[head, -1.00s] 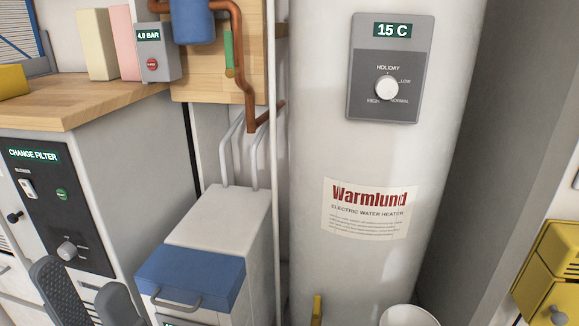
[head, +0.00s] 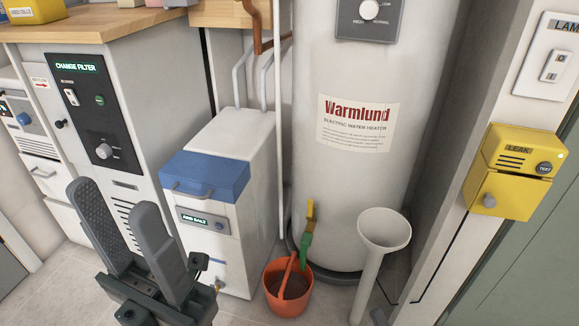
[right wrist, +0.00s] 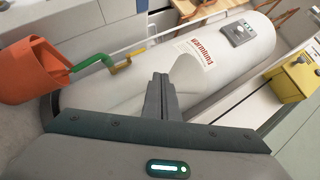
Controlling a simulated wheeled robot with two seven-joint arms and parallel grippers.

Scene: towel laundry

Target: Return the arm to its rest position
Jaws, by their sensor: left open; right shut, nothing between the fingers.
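My left gripper (head: 115,200) is at the lower left of the head view, in front of the white cabinet with the blue lid. Its two grey fingers point up and stand apart, with nothing between them. My right gripper (right wrist: 160,82) shows in the right wrist view. Its fingers are together and empty, in front of the white water heater and a pale funnel-like piece.
The white water heater (head: 345,180) stands at centre. An orange bucket (head: 288,300) sits on the floor under its green and yellow tap. A white funnel pipe (head: 372,265) stands beside it. A yellow leak box (head: 515,170) is at the right. The salt cabinet (head: 215,250) is left of centre.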

